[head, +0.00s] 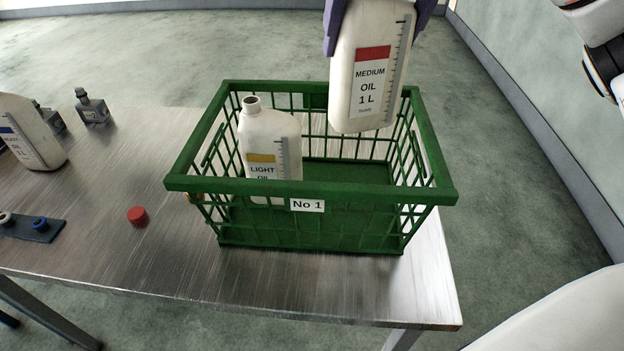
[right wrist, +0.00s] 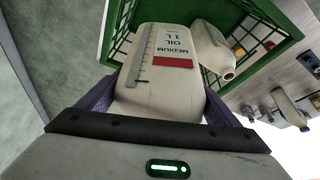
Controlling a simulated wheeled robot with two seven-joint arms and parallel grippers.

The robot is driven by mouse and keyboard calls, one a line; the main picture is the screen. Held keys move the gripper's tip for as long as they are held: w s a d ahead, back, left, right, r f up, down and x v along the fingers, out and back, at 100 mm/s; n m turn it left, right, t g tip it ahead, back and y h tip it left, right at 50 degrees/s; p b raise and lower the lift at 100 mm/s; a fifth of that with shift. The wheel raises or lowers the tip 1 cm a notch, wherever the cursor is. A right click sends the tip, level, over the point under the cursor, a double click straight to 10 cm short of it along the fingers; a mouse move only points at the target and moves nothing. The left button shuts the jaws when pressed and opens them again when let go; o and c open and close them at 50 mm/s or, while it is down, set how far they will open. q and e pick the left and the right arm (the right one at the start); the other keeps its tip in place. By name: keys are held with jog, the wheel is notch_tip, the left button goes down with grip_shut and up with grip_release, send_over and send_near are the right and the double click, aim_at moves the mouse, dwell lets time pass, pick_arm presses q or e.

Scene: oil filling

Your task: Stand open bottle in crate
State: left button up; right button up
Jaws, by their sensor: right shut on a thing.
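My right gripper (head: 378,22) has its purple fingers shut on the sides of a white bottle (head: 358,100) with a red label reading MEDIUM OIL 1 L. It holds the bottle roughly upright over the right back part of the green crate (head: 312,188), marked No 1. I cannot tell whether the bottle's base is below the rim. The bottle's top is cut off in the head view and hidden in the right wrist view (right wrist: 160,85). An open white LIGHT OIL bottle (head: 270,135) with a yellow label stands in the crate's left part. My left gripper is not in view.
A red cap (head: 137,215) lies on the metal table (head: 120,270) left of the crate. A dark strip with round pieces (head: 32,227), another white bottle (head: 30,130) with a blue label and grey fittings (head: 92,108) are farther left. The crate's right part is free.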

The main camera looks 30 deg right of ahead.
aim_at(364, 92)
jog(key=f+b, duration=0.2)
jog(key=f, duration=0.2)
jog(key=f+b, duration=0.3)
jog(key=f, duration=0.2)
jog(key=shift+w+f+b, duration=0.2)
jog(key=shift+f+b, duration=0.1)
jog(key=shift+b, duration=0.05)
notch_tip(364, 92, down, 10)
jog(key=b, duration=0.1)
jog(key=shift+f, duration=0.15)
jog(key=shift+f+b, duration=0.15)
jog(key=shift+b, duration=0.2)
jog(key=o, duration=1.4)
jog(key=shift+c, duration=0.2)
